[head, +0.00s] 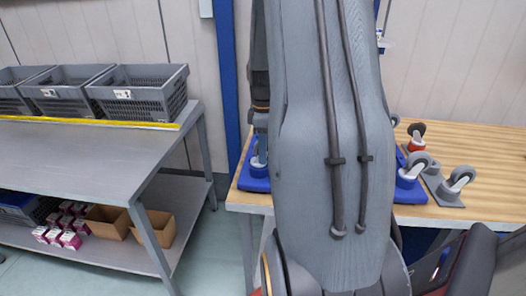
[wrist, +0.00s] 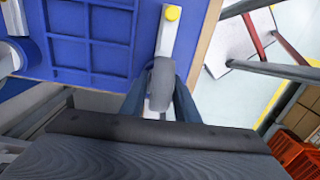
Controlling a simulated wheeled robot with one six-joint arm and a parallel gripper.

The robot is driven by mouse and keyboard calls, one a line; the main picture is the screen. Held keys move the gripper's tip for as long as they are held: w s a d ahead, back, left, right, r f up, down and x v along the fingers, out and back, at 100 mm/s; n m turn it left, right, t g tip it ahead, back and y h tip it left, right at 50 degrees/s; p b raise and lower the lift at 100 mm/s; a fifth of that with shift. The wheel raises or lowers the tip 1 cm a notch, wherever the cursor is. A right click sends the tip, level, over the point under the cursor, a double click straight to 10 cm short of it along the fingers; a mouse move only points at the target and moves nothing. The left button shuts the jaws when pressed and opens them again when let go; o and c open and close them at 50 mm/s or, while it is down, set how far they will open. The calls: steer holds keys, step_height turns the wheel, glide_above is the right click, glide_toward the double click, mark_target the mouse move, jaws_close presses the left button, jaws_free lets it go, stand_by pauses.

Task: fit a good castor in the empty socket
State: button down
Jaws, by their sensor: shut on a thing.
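In the wrist view my gripper (wrist: 159,108) is shut on a castor with a grey wheel (wrist: 161,80), a pale fork and a yellow end (wrist: 172,13). The castor lies over or beside a blue ribbed panel (wrist: 90,40); I cannot tell whether they touch. In the head view my arm hides the middle of the bench. Part of a blue base (head: 255,180) shows left of the arm, and another blue part (head: 410,192) shows right of it, with a grey-wheeled castor (head: 413,165) upright on it. No empty socket can be made out.
On the wooden bench (head: 480,140) at right are a castor with a red part (head: 416,138) and a castor (head: 460,178) on a grey plate (head: 442,195). A metal table (head: 80,150) with grey crates (head: 145,95) stands at left. Floor shows between table and bench.

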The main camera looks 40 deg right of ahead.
steer(key=shift+f, duration=0.2)
steer(key=c, duration=1.3)
jaws_free()
steer(key=shift+r+b, duration=0.9)
steer(key=shift+r, duration=3)
